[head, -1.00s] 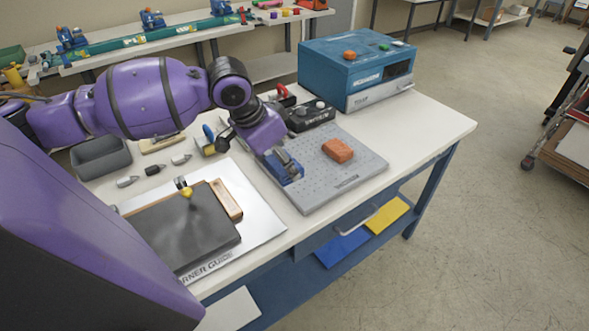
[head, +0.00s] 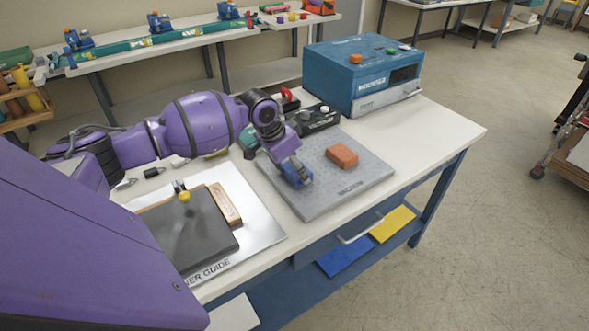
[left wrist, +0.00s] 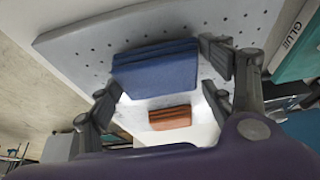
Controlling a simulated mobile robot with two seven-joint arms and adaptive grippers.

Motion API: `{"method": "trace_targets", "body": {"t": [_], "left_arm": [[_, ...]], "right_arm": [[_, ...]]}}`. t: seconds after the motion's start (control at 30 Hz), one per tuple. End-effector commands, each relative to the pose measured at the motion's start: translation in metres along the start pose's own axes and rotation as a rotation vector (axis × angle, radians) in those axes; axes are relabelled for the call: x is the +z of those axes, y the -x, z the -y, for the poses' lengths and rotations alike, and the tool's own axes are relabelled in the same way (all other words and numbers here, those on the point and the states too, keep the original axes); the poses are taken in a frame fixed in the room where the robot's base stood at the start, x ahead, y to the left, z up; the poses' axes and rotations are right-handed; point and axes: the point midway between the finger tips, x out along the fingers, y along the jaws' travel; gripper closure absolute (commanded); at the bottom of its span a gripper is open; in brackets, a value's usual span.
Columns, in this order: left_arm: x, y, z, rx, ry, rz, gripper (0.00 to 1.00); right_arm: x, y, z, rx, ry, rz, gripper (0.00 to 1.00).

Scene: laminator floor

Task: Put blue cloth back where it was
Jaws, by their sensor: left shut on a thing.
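A folded blue cloth (left wrist: 155,68) with stacked layers sits between the fingers of my left gripper (left wrist: 165,82) in the left wrist view. In the head view my left gripper (head: 297,172) is low over the left part of a grey perforated plate (head: 325,195), and only a little of the blue cloth (head: 306,181) shows past the fingers. I cannot tell whether the cloth touches the plate. A folded orange cloth (head: 342,155) lies on the plate to the right; it also shows in the left wrist view (left wrist: 170,118). My right gripper is out of view.
A blue laminator (head: 362,80) stands behind the plate. A black control box (head: 318,118) is at the plate's back edge. A metal guide sheet (head: 262,238) with a dark pad (head: 190,228) lies to the left. The table's right end (head: 440,130) is clear.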

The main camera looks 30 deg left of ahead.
Motion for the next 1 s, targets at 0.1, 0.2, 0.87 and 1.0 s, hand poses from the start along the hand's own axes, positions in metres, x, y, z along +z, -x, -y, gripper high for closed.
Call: {"method": "trace_targets", "body": {"t": [0.1, 0.2, 0.87, 1.0], "left_arm": [[0.0025, -0.007, 0.0003, -0.001, 0.001, -0.002, 0.51], [0.0021, -0.0063, 0.0003, -0.001, 0.0, -0.003, 0.51], [0.0037, -0.0093, 0.0001, -0.001, 0.0, -0.002, 0.07], [0.0018, -0.0051, 0.0004, -0.002, -0.001, -0.002, 0.07]], "right_arm": [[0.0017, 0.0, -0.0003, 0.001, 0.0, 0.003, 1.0], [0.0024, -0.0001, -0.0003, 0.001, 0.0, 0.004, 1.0], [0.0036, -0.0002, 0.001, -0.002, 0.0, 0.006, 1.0], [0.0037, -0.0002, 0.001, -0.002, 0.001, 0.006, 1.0]]}}
